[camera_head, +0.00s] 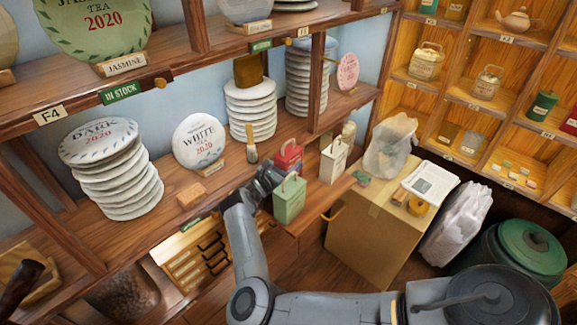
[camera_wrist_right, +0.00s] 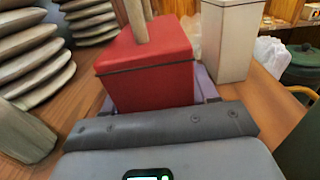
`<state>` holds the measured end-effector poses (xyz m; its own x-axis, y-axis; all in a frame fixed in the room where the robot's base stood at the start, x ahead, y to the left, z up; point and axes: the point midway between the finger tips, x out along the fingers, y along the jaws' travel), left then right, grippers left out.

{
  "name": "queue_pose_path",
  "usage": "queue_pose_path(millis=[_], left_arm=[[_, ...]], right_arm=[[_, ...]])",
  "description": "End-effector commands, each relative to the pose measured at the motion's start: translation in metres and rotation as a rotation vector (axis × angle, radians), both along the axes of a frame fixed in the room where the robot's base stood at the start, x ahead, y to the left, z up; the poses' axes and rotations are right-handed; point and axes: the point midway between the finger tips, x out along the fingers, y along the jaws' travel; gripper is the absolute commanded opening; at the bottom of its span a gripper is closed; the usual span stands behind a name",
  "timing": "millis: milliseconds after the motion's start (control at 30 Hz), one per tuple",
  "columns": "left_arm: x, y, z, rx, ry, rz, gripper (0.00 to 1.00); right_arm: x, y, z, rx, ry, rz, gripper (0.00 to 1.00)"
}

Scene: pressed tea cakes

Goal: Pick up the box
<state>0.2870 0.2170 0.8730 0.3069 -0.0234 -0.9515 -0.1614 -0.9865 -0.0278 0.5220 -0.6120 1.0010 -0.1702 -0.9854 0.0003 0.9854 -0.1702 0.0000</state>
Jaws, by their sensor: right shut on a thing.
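A small red box (camera_head: 289,154) stands on the wooden shelf among other small boxes. It fills the middle of the right wrist view (camera_wrist_right: 150,72), with a pale upright handle on its lid. My right gripper (camera_head: 272,176) reaches in from below and is shut on the red box, low on its sides. The box looks upright; I cannot tell whether it touches the shelf. A green box (camera_head: 290,200) is just in front of the gripper and hides part of it. A white box (camera_head: 333,160) stands to the right, also in the right wrist view (camera_wrist_right: 232,38). My left gripper is not in view.
Stacks of pale tea cakes (camera_head: 122,185) and a round white cake on a stand (camera_head: 199,142) are to the left. A brush (camera_head: 251,145) stands behind. A cardboard box (camera_head: 362,236) stands right of the shelf edge. A small wooden block (camera_head: 191,195) lies left of my arm.

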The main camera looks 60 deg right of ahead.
Motion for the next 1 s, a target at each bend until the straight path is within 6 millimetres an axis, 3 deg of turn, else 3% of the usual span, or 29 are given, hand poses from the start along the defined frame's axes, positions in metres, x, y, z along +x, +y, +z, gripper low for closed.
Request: queue_pose_path(millis=[33,133,433,1000], left_arm=[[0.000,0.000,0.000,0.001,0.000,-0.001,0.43],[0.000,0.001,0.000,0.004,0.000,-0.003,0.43],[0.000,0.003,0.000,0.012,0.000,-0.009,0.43],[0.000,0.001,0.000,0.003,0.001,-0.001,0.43]], right_arm=[[0.000,0.000,0.000,0.000,0.000,0.000,0.31],[0.000,0.000,0.000,0.000,-0.001,0.000,0.19],[0.001,0.000,0.008,-0.001,-0.003,0.000,0.19],[0.000,0.000,0.091,0.000,-0.002,0.000,0.19]])
